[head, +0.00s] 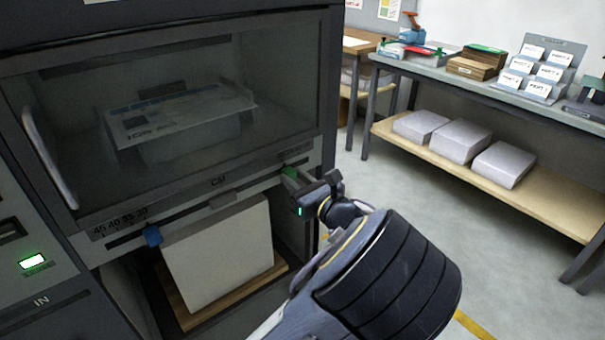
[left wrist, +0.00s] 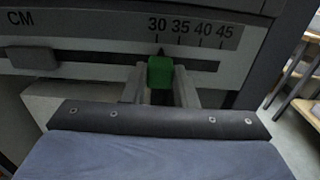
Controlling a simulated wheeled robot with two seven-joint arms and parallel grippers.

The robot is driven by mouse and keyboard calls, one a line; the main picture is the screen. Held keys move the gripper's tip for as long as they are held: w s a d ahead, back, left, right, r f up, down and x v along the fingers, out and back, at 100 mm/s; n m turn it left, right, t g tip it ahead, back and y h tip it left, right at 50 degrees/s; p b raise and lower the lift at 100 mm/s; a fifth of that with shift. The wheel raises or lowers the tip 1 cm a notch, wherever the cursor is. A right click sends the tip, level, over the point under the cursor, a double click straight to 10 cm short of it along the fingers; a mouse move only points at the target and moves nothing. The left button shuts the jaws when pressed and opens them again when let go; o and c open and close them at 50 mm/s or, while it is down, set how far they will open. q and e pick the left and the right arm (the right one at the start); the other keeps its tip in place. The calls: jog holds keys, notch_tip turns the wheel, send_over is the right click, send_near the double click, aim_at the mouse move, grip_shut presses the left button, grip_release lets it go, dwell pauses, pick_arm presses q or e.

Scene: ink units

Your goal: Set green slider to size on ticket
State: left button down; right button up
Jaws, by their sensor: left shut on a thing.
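The green slider (head: 290,173) sits on the right part of the rail under the machine's dark window. In the left wrist view the green slider (left wrist: 160,72) stands between the two fingers of my left gripper (left wrist: 160,88), which is shut on it. Its pointer is just right of the 30 mark on the scale (left wrist: 193,33), which reads 30, 35, 40, 45. In the head view my left gripper (head: 302,186) reaches the rail from the lower right. A ticket with a readable size is not in view. My right gripper is not in view.
A blue slider (head: 152,236) sits on the rail's left part, near another scale. A white paper stack (head: 218,255) stands on a wooden board below. A side table (head: 480,85) holds a rack of white cards (head: 538,67). Open floor lies between.

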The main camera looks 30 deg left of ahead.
pick_arm(q)
jog(key=shift+s+a+f, duration=0.1)
jog(key=shift+s+a, duration=0.1)
jog(key=shift+s, duration=0.25)
jog(key=c, duration=1.2)
grip_release()
jog(key=shift+s, duration=0.15)
jog(key=shift+o, duration=0.2)
jog(key=shift+d, duration=0.1)
jog(key=v, duration=0.7)
jog(key=shift+d+p, duration=0.3)
jog(key=shift+p, duration=0.1)
